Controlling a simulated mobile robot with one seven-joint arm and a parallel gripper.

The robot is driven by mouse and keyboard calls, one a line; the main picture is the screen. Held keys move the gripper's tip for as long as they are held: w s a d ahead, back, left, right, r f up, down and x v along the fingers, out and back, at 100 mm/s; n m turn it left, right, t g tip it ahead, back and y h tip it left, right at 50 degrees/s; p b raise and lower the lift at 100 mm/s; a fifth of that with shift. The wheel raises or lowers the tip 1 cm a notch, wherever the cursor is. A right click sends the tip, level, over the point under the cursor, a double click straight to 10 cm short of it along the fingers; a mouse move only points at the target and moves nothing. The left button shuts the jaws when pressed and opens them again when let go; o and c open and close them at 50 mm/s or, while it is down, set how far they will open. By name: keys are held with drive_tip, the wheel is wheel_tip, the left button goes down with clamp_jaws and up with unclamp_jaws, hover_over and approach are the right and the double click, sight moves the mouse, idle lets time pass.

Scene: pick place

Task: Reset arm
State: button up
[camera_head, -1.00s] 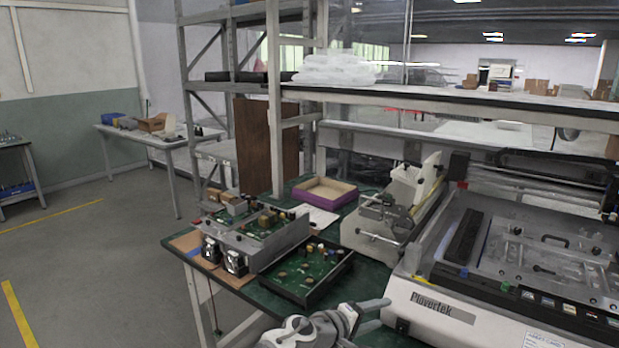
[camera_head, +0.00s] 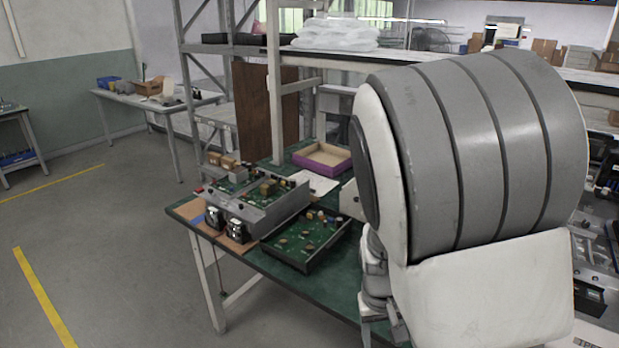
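My arm fills the right half of the head view, with a large grey ribbed and white link close to the camera. My gripper cannot be made out; the near arm link covers much of the bench on that side. Whether it is open or shut does not show.
A green-topped workbench (camera_head: 285,280) carries a grey box with circuit boards (camera_head: 262,213), an open black tray with a green board (camera_head: 305,246) and a purple-rimmed box (camera_head: 322,158). A white-legged table (camera_head: 168,107) stands back left. The floor (camera_head: 115,240) at left is clear.

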drive_tip(key=s+r+t+y+p, duration=0.1)
drive_tip(key=s+r, duration=0.4)
drive_tip(key=r, duration=0.7)
drive_tip(key=s+r+t+p, duration=0.3)
drive_tip(key=s+r, duration=0.3)
drive_tip(key=r, duration=0.7)
drive_tip(key=shift+s+r+t+y, duration=0.15)
drive_tip(key=shift+t+y, duration=0.25)
drive_tip(key=shift+t, duration=0.2)
drive_tip(key=shift+s+r, duration=0.25)
drive_tip(key=shift+s, duration=0.1)
drive_tip(key=shift+c, duration=0.9)
drive_tip(key=shift+d, duration=0.15)
